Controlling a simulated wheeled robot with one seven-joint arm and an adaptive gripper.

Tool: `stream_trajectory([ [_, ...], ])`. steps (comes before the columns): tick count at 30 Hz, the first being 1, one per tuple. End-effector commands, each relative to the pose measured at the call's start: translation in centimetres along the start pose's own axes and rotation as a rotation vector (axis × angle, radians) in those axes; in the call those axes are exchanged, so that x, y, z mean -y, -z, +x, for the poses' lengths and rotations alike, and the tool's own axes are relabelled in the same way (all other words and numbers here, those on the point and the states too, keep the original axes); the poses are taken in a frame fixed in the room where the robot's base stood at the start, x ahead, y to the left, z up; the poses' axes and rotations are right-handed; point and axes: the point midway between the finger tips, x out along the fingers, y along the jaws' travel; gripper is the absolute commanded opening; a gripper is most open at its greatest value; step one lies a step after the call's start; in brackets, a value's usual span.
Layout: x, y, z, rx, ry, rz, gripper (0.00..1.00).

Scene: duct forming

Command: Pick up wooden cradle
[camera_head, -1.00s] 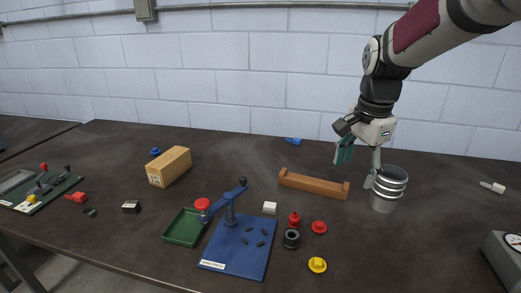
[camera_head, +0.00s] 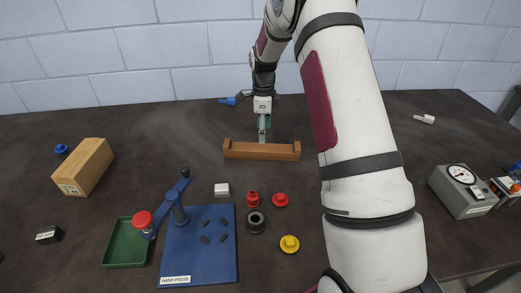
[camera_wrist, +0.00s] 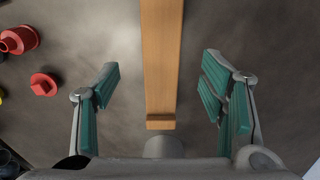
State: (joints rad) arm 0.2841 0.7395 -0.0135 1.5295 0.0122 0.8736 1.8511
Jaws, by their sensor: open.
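The wooden cradle (camera_head: 261,151), a brown bar with a raised block at each end, lies on the dark table, roughly sideways in the head view. In the wrist view the cradle (camera_wrist: 162,55) runs up the picture between my fingers, with one end block near the bottom. My gripper (camera_head: 263,131) is over the cradle's middle part in the head view. In the wrist view my gripper (camera_wrist: 160,95) is open, its green pads apart on either side of the cradle with clear gaps. The height above the cradle is hard to tell.
A red knobbed part (camera_head: 252,199), a red cap (camera_head: 280,200), a black ring (camera_head: 255,222) and a white block (camera_head: 221,190) lie in front. The blue hand press (camera_head: 205,262) and a green tray (camera_head: 122,245) stand left.

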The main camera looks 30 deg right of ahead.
Motion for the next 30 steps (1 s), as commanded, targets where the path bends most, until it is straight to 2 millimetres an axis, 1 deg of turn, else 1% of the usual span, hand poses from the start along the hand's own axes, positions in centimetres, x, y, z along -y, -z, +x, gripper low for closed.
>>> stream_trajectory([
  [1,-0.1,0.1,1.0,0.000,-0.004,0.000,0.65],
  [3,-0.1,0.0,1.9,-0.001,-0.001,-0.001,0.65],
  [6,0.0,0.0,2.9,0.000,-0.001,-0.001,0.65],
  [11,0.0,-0.1,3.8,0.000,-0.001,-0.002,0.65],
  [21,0.2,-0.4,8.0,0.000,-0.001,-0.001,0.65],
  [25,0.3,-0.5,8.6,0.000,0.001,-0.003,0.65],
  [30,0.3,-0.5,8.6,0.000,0.001,-0.003,0.65],
])
